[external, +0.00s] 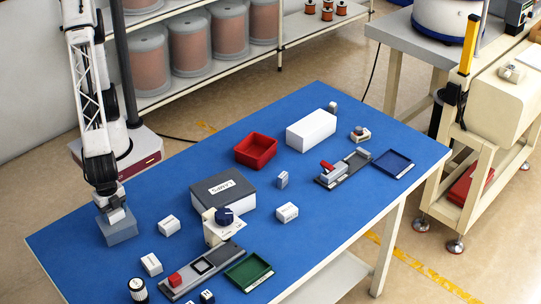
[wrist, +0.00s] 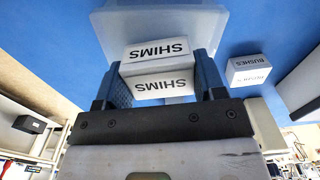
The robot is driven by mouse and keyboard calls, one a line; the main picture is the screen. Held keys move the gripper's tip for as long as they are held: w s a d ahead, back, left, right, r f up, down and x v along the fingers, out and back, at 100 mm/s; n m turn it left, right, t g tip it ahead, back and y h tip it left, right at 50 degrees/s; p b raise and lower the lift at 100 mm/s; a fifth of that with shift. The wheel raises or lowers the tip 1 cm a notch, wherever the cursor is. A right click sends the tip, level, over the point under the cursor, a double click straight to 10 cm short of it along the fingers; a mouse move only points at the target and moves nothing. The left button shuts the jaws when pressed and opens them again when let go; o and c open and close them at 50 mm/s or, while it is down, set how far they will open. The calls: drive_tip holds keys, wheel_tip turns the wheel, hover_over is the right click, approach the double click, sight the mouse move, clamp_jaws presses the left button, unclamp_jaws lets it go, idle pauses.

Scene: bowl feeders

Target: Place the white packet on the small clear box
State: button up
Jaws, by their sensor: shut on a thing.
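My gripper (wrist: 162,72) is shut on a white packet (wrist: 158,86) marked SHIMS, with a finger on each side of it. In the external view my gripper (external: 115,211) points down at the left end of the blue table. The small clear box (wrist: 103,30) is a pale, see-through shape behind the packet in the wrist view. In the external view the clear box (external: 120,235) looks grey-blue, directly below my gripper. The packet is over the box; I cannot tell whether they touch. The packet's far side is hidden.
A white packet marked BUSHES (wrist: 248,70) lies beside the clear box. Other small white packets (external: 152,264) lie nearby. A dark grey box (external: 222,190), a red tray (external: 256,150) and a long white box (external: 311,130) stand farther right. Blue table (external: 75,240) is bare left of the clear box.

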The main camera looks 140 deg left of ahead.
drive_tip(key=shift+f, duration=0.1)
drive_tip(key=o, duration=1)
wheel_tip(320, 180, up, 12)
idle(0.4)
idle(0.5)
